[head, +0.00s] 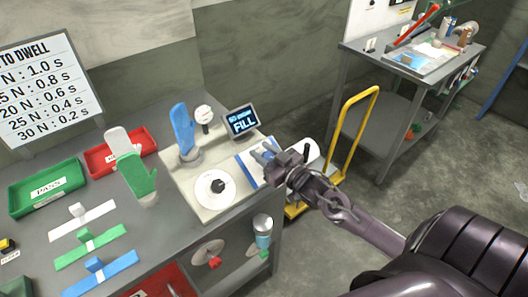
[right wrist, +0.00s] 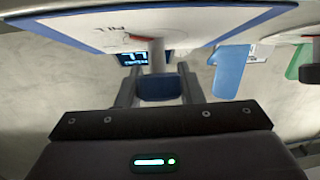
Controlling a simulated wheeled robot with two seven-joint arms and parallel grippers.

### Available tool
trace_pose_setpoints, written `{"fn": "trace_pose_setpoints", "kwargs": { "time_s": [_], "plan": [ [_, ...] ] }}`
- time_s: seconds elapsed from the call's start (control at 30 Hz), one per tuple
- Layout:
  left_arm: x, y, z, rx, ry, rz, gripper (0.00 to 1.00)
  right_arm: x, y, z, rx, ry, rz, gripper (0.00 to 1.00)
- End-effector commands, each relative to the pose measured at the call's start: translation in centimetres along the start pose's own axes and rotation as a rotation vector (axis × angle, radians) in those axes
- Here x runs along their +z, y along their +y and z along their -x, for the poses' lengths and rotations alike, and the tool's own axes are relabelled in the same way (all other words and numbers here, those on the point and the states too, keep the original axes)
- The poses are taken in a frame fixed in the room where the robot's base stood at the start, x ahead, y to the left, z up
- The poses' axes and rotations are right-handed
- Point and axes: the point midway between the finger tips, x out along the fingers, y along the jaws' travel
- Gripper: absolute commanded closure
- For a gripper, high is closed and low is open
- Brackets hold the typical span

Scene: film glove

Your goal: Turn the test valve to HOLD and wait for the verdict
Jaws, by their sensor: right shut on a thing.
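The test valve has a white plate with a blue border (head: 250,174) at the right of the bench rig. In the right wrist view the plate (right wrist: 90,28) shows FILL lettering and a small red mark. A blue handle (right wrist: 160,88) stands out from it on a pale stem. My right gripper (head: 265,156) is shut on this handle, its fingers (right wrist: 160,92) on both sides. The display (head: 242,121) reads FILL in large letters. A blue glove (head: 183,132) stands upright on the rig. My left gripper is not in view.
A white dial with a black knob (head: 214,190) and a round gauge (head: 204,115) are on the rig. A green glove (head: 137,178), green PASS tray (head: 47,187) and red tray (head: 120,152) are to the left. A yellow trolley (head: 358,115) stands right.

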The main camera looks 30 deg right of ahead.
Motion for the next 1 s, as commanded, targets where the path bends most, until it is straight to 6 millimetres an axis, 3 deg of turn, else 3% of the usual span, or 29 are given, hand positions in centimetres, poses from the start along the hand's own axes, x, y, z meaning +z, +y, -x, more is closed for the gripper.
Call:
{"fn": "trace_pose_setpoints", "kwargs": {
  "time_s": [0.57, 0.77, 1.0],
  "plan": [
    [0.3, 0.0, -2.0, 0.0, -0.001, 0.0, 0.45, 0.3, -0.7, 0.1, -0.43, 0.0, 0.255, 0.89],
    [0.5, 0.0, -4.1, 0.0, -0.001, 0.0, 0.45, 0.6, -1.0, 0.2, -0.595, 0.0, 0.35, 0.89],
    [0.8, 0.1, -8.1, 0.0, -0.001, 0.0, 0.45, 0.9, -1.3, 0.5, -0.776, 0.002, 0.455, 0.89]
  ]
}}
